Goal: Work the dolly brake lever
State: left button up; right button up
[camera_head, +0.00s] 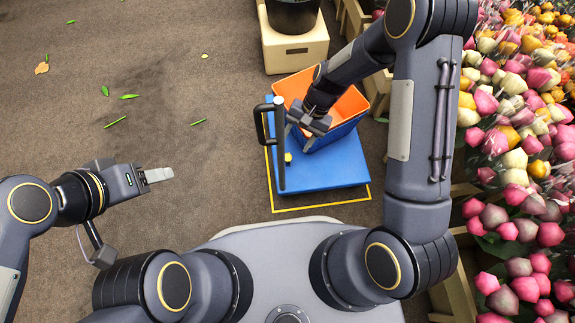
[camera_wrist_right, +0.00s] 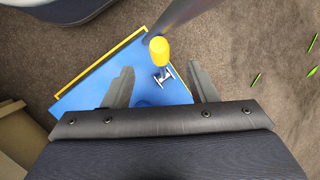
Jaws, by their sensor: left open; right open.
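The blue dolly (camera_head: 340,172) stands on the floor, with an upright handle (camera_head: 280,150) at its left end. The brake lever (camera_head: 288,158) is a small yellow knob close beside the handle. In the right wrist view the yellow-tipped lever (camera_wrist_right: 159,50) rises from a metal bracket on the blue deck (camera_wrist_right: 85,97). My right gripper (camera_head: 300,133) is over the dolly, near the handle. In the right wrist view its open fingers (camera_wrist_right: 160,70) appear on either side of the lever, apart from it. My left gripper (camera_head: 158,175) is open and empty over bare floor at the left.
A blue crate with an orange inside (camera_head: 350,104) sits on the dolly, partly hidden by my right arm. A yellow line (camera_head: 320,204) borders the dolly. A beige crate with a black pot (camera_head: 292,45) stands behind. Tulip bunches (camera_head: 520,140) fill the right side. The left floor is mostly clear.

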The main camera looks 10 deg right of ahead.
aim_at(287, 158)
jog(key=b+x, duration=0.3)
jog(key=x, duration=0.5)
jog(key=shift+f, duration=0.15)
grip_shut()
